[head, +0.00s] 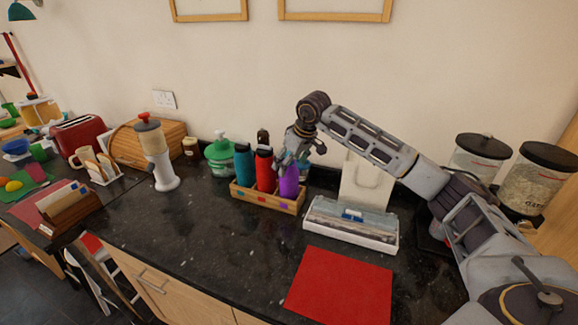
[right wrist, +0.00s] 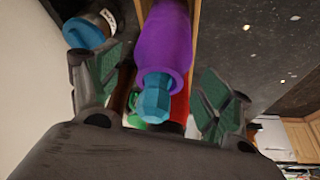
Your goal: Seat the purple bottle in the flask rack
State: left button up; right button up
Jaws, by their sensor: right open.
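The purple bottle (head: 289,183) with a blue cap stands at the right end of the wooden flask rack (head: 262,200), its base hidden behind the front wall. A teal bottle (head: 243,165) and a red bottle (head: 264,170) stand in the rack to its left. My right gripper (head: 294,154) is at the top of the purple bottle. In the right wrist view the purple bottle (right wrist: 165,38) and its blue cap (right wrist: 155,98) lie between the spread fingers (right wrist: 158,95), with gaps on both sides. My left gripper is not in view.
A white tray (head: 350,238) stands right of the rack, with a red mat (head: 340,288) in front. A green lidded jar (head: 219,155) is behind the rack at left. The dark counter in front of the rack (head: 215,235) is clear.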

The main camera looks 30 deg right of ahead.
jog(key=v, duration=1)
jog(key=shift+s+r+b, duration=0.15)
jog(key=shift+r+b, duration=0.1)
jog(key=shift+b, duration=0.15)
dwell(0.4)
